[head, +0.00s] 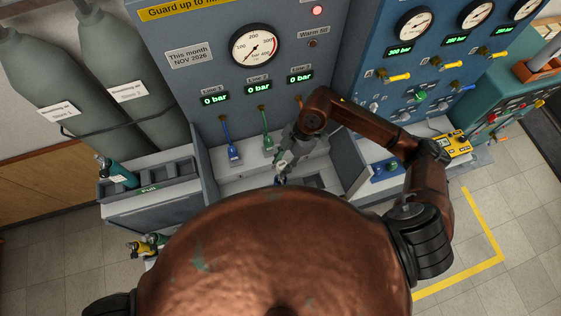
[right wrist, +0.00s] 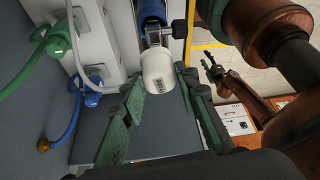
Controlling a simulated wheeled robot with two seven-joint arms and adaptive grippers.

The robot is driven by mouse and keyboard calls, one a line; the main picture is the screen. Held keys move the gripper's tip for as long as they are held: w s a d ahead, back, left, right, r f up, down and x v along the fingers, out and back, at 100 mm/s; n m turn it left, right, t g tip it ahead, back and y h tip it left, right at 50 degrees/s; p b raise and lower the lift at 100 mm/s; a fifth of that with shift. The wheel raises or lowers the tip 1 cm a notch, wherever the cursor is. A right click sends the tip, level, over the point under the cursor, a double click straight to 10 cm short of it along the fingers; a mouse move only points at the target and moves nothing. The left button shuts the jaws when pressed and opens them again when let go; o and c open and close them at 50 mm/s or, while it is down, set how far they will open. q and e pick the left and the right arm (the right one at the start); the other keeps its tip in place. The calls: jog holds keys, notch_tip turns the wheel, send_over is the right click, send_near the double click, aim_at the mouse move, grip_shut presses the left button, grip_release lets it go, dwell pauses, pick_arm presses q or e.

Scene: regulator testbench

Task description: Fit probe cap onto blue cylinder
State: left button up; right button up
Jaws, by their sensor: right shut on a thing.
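My right gripper (head: 283,165) reaches down to the bench recess below the gauge panel in the head view. In the right wrist view, its green fingers (right wrist: 165,105) are shut on the white probe cap (right wrist: 158,72), which has a small printed label. The blue cylinder (right wrist: 151,12) is directly behind the cap, in line with it, with a metal clamp and dark knob beside their junction. I cannot tell how deeply the cap sits on the cylinder. A brown arm with a dark pronged end (right wrist: 214,68), seemingly my left, shows at the right; its finger state is unclear.
A green hose fitting (right wrist: 58,45) and a blue hose fitting (right wrist: 92,85) hang beside the work area. A grey tray (head: 150,185) with a teal bottle (head: 116,172) stands left. A yellow device (head: 452,145) lies right. Grey walls bound the recess.

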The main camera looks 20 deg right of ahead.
aim_at(280, 171)
jog(key=shift+s+a+r+m+t, duration=0.1)
jog(key=shift+m+t, duration=0.05)
jog(key=shift+m, duration=0.3)
jog(key=shift+a+r+m+t, duration=0.1)
jog(key=shift+m+t, duration=0.05)
jog(key=shift+m, duration=0.3)
jog(key=shift+f, duration=0.1)
jog(key=shift+f, duration=0.15)
jog(key=shift+f+b, duration=0.95)
jog(key=shift+f, duration=0.1)
jog(key=shift+r, duration=0.25)
jog(key=shift+a+p, duration=0.1)
jog(key=shift+p, duration=0.55)
jog(key=shift+f+b, duration=1)
jog(key=shift+f, duration=0.9)
jog(key=o, duration=1.3)
